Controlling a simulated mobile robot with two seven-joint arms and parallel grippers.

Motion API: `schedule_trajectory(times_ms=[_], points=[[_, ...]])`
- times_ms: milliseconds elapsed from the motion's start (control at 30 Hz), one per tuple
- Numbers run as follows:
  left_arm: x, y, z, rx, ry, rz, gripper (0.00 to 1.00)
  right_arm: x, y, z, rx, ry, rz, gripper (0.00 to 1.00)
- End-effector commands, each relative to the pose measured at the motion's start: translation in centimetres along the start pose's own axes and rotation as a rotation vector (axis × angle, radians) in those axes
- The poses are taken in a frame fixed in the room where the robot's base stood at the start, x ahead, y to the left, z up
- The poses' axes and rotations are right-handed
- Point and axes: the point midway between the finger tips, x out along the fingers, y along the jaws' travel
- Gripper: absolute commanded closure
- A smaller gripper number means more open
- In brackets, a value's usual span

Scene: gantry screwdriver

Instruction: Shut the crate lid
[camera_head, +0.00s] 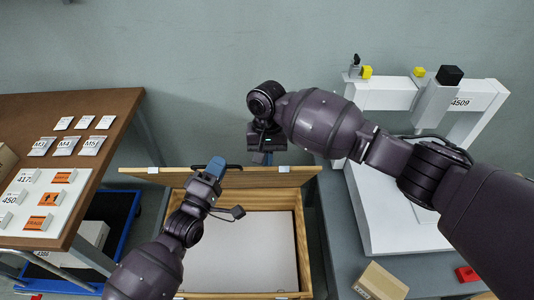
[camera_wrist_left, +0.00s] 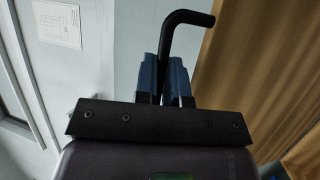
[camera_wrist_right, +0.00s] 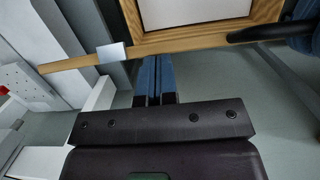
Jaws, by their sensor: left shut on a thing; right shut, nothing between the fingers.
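The wooden crate (camera_head: 306,255) stands open in the middle of the head view, with a pale interior. Its lid (camera_head: 180,170) shows as a narrow wooden edge across the crate's far side, seemingly standing upright. My left gripper (camera_head: 216,166) is shut on the black lid handle (camera_head: 233,167), a bent bar that also shows in the left wrist view (camera_wrist_left: 188,19). My right gripper (camera_head: 263,157) is shut and empty, just beyond the lid edge and right of the handle. In the right wrist view its blue fingertips (camera_wrist_right: 154,65) lie beside the lid edge (camera_wrist_right: 75,62); contact cannot be told.
A brown table (camera_head: 110,102) with labelled cards and packets stands at the left, above a blue cart (camera_head: 125,215). A white gantry (camera_head: 370,200) stands on the grey bench at the right. A small cardboard box (camera_head: 380,282) and a red part (camera_head: 466,274) lie near it.

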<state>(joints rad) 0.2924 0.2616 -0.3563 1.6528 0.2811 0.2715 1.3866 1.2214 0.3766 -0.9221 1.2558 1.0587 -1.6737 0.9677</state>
Motion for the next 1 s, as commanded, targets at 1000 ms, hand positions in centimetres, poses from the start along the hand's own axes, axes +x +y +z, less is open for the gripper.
schedule_trajectory(times_ms=[1000], points=[[-0.1,-0.1,0.0,0.0,0.001,0.001,0.65,1.8,0.2,1.6,0.004,0.029,0.004,1.0]])
